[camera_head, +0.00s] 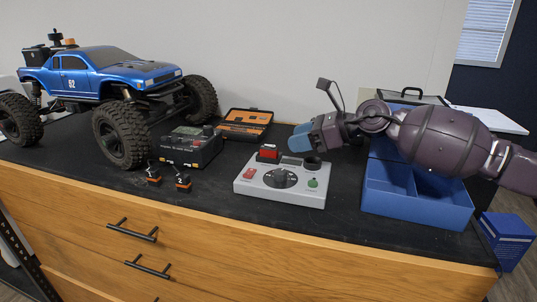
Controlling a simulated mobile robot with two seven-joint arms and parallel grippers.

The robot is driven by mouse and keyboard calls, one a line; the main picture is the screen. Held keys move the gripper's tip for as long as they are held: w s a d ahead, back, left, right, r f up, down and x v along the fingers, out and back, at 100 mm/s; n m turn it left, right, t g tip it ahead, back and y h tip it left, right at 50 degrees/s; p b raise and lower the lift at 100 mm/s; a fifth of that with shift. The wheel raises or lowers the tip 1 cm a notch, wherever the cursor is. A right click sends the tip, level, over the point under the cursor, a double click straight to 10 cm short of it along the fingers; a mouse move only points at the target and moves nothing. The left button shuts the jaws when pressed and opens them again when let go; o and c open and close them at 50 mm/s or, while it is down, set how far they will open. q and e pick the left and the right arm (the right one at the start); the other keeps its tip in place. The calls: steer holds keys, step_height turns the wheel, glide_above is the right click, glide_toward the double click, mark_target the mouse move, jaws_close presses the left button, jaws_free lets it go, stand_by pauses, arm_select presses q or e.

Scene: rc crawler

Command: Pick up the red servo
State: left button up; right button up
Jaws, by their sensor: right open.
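The red servo (268,153) sits upright in a dark holder at the back left of a grey control box (241,187) on the black bench top. My right gripper (299,138) comes in from the right, with blue fingertips close to the servo, just up and to its right. The gripper is open and appears empty. It is seen from the side, so the gap between its fingers is hard to make out. It looks apart from the servo, which is not hidden by it. My left gripper is not in view.
A blue divided tray (415,212) stands under my right arm. A blue toy truck (110,75) stands at the left. A black charger (189,148), an orange case (245,124) and two small orange-black parts (183,183) lie between. The bench front is mostly clear.

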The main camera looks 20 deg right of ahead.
mark_target(269, 153)
steer(key=shift+x, duration=3.35)
steer(key=shift+w+d, duration=0.1)
jaws_close()
